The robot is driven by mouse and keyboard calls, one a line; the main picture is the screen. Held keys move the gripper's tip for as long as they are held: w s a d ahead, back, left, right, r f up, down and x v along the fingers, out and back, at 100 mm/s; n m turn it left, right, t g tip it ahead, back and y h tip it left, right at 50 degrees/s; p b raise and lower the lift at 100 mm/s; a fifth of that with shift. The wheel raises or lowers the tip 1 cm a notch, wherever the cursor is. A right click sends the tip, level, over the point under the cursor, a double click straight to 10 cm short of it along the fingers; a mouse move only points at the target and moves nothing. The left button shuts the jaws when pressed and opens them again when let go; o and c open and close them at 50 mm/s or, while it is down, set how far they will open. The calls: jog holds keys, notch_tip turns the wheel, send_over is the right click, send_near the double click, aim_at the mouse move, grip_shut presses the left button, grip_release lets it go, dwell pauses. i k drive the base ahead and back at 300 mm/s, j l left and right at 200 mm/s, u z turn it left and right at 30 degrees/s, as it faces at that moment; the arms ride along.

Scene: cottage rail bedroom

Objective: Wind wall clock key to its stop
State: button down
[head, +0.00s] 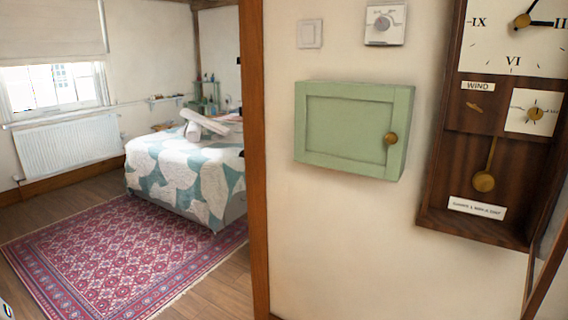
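A dark wooden wall clock (435,190) hangs at the right, its top and right parts cut off by the frame. Its white main dial (500,45) shows Roman numerals and two hands. Below it, under a small label reading WIND (478,86), is a small brass-coloured piece (474,107) that looks like the winding key, set slightly aslant. A small square dial (534,112) with a brass centre sits to its right. A brass pendulum (484,181) hangs below, above a white label (477,208). My gripper is not in view.
A green wall cabinet (350,130) with a brass knob (391,138) is shut, left of the clock. A thermostat-like dial (384,22) and a light switch (310,33) are above it. A wooden post (255,160) divides off a room with a bed (185,170) and rug (120,255).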

aim_at(474, 107)
jog(key=l+z, duration=0.2)
jog(key=z, duration=0.15)
jog(key=l+z, duration=0.15)
jog(key=z, duration=0.2)
jog(key=l+z, duration=0.15)
jog(key=z, duration=0.2)
